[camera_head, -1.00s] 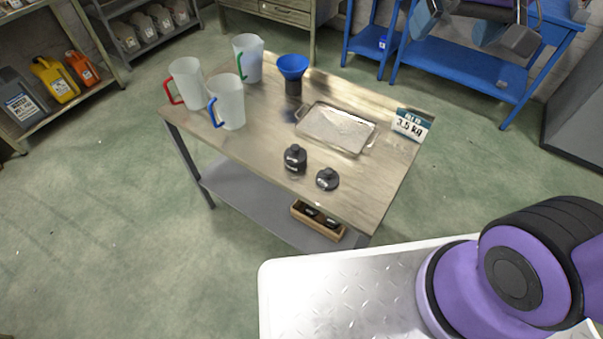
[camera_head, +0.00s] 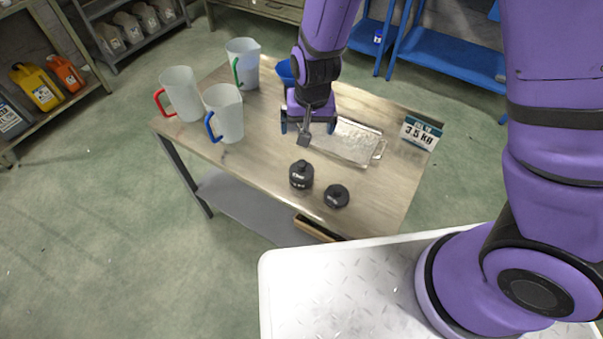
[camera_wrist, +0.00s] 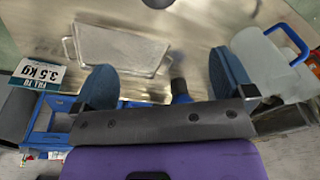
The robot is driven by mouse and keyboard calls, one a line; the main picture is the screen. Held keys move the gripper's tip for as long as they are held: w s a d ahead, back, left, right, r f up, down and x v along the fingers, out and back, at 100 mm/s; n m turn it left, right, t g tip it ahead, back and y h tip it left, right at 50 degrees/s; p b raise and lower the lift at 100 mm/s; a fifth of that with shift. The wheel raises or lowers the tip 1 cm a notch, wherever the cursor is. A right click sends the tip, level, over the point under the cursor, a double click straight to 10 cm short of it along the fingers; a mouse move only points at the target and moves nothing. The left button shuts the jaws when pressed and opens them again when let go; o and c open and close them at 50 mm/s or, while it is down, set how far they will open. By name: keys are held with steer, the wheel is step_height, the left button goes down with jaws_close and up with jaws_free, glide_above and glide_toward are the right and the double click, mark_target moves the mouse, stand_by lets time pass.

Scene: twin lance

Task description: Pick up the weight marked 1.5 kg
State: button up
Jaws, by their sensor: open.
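Two dark weights stand on the table, a taller one (camera_head: 301,175) and a shorter, squat one (camera_head: 336,196). Their pale markings are too small to read, so I cannot tell which is 1.5 kg. My gripper (camera_head: 307,128) is open and empty above the table, beyond the taller weight and over the left end of the tray. A dark weight (camera_wrist: 158,3) is cut off at the top edge there.
A metal tray (camera_head: 350,143) lies on the table (camera_head: 255,160), by a 3.5 kg sign (camera_head: 421,133). Three jugs (camera_head: 180,94) stand at the left. A blue funnel (camera_head: 284,70) is partly behind my arm. A wooden box (camera_head: 318,229) sits on the lower shelf, mostly hidden.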

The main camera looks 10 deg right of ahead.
glide_above(301, 162)
steer(key=s, duration=0.1)
steer(key=shift+h, duration=0.4)
step_height(301, 162, down, 6)
steer(key=shift+s+f, duration=0.1)
steer(key=shift+f, duration=0.05)
steer(key=shift+w+f, duration=0.2)
steer(key=shift+f, duration=1.55)
steer(key=shift+w+f, duration=0.2)
steer(key=shift+f, duration=1.6)
steer(key=shift+w+f, duration=0.2)
steer(key=shift+f, duration=1.55)
steer(key=c, duration=1.8)
steer(key=shift+r, duration=0.1)
steer(key=shift+c, duration=0.3)
steer(key=shift+w, duration=0.1)
